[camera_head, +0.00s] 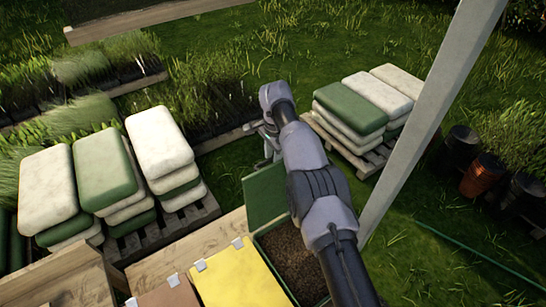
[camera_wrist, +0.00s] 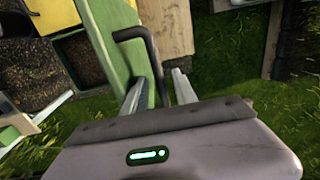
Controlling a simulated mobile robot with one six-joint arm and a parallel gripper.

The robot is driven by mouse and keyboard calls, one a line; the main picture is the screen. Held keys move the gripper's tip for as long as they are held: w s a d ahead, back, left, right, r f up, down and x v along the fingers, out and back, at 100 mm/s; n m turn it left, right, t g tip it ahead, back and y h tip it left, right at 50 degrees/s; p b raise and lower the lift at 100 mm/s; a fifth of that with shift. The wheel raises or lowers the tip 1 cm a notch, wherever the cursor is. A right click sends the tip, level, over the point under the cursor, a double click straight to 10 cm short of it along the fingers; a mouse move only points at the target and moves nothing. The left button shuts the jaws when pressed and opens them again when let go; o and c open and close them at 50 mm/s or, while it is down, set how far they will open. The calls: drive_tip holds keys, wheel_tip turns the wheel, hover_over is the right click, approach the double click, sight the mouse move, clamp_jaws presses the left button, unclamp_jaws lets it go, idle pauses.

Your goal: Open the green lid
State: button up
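The green lid (camera_head: 265,194) stands raised at the back of its bin, and dark soil (camera_head: 293,258) shows in the bin below it. In the wrist view the green lid (camera_wrist: 106,42) is seen nearly edge-on, with a dark bent handle (camera_wrist: 148,50) on its right side. My gripper (camera_head: 268,138) is beyond the lid's top edge in the head view. In the wrist view the two fingers of my gripper (camera_wrist: 160,78) are apart, with the handle between them and a gap visible. My arm hides part of the bin.
A yellow lid (camera_head: 232,274) and a brown lid (camera_head: 168,294) are closed to the left. Stacked sacks (camera_head: 102,176) lie on a pallet at left, more sacks (camera_head: 352,108) at right. A pale post (camera_head: 432,115) rises right of my arm. Pots (camera_head: 482,172) stand far right.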

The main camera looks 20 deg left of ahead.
wheel_tip(320, 180, up, 17)
drive_tip(key=p, duration=0.5)
drive_tip(key=shift+s+d+p, duration=0.3)
drive_tip(key=shift+d+p, duration=0.05)
drive_tip(key=shift+d, duration=0.1)
drive_tip(key=s+d+f+n+t+y+b, duration=0.1)
drive_tip(key=s+d+b, duration=0.3)
drive_tip(key=d+b, duration=0.75)
drive_tip(key=s+d+f+n+t+b, duration=0.1)
drive_tip(key=s+d+b, duration=0.3)
drive_tip(key=d+b, duration=0.8)
drive_tip(key=s+d+f+t+b, duration=0.1)
drive_tip(key=s+d+f+b, duration=0.4)
drive_tip(key=s+f+b, duration=0.4)
drive_tip(key=s+d+f+t+b, duration=0.2)
drive_tip(key=s+d+f+b, duration=0.3)
drive_tip(key=s+f, duration=0.9)
drive_tip(key=s+b, duration=0.1)
drive_tip(key=b, duration=0.2)
drive_tip(key=shift+d+f+b, duration=0.35)
drive_tip(key=shift+d+f, duration=0.05)
